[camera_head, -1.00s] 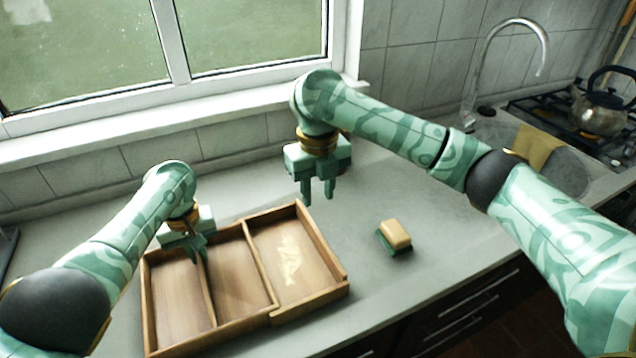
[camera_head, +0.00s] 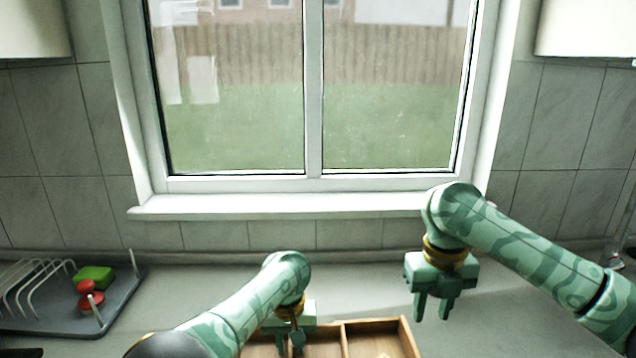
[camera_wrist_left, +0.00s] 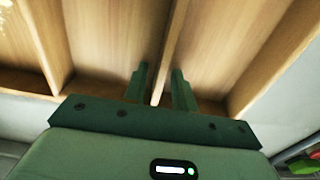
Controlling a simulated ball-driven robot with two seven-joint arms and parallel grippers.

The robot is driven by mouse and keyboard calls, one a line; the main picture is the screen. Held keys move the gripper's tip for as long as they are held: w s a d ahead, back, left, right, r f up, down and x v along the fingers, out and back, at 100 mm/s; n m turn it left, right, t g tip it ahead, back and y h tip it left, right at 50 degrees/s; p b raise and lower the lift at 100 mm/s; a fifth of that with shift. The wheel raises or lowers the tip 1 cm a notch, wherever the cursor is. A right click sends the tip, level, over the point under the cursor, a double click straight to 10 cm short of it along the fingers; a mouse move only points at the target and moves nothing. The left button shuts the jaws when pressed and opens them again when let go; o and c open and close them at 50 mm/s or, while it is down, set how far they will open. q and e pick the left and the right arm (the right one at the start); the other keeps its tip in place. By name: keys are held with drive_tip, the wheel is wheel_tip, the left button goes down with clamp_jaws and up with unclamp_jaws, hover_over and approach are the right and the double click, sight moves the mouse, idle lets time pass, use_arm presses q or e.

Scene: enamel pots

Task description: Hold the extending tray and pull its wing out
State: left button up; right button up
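The wooden extending tray (camera_head: 374,324) shows only its back part at the bottom edge of the head view; the rest is cut off. Its compartments and a thin divider (camera_wrist_left: 172,45) fill the left wrist view. My left gripper (camera_wrist_left: 160,78) is at the tray, its two fingers on either side of the divider. A gap shows between the left-hand finger and the divider, so it looks open around it. My right gripper (camera_head: 433,312) points down beside the tray's back right corner, fingers apart and empty, not visibly touching the tray.
A grey dish rack (camera_head: 85,318) with green and red items (camera_head: 93,277) stands at the far left. The window sill (camera_head: 280,204) runs behind the counter. Bare counter (camera_head: 500,325) lies right of my right gripper.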

use_arm(q)
drive_tip(key=shift+r+p, duration=2.05)
drive_tip(key=shift+r, duration=1.55)
drive_tip(key=o, duration=0.6)
drive_tip(key=shift+f, duration=0.1)
drive_tip(key=shift+c, duration=0.2)
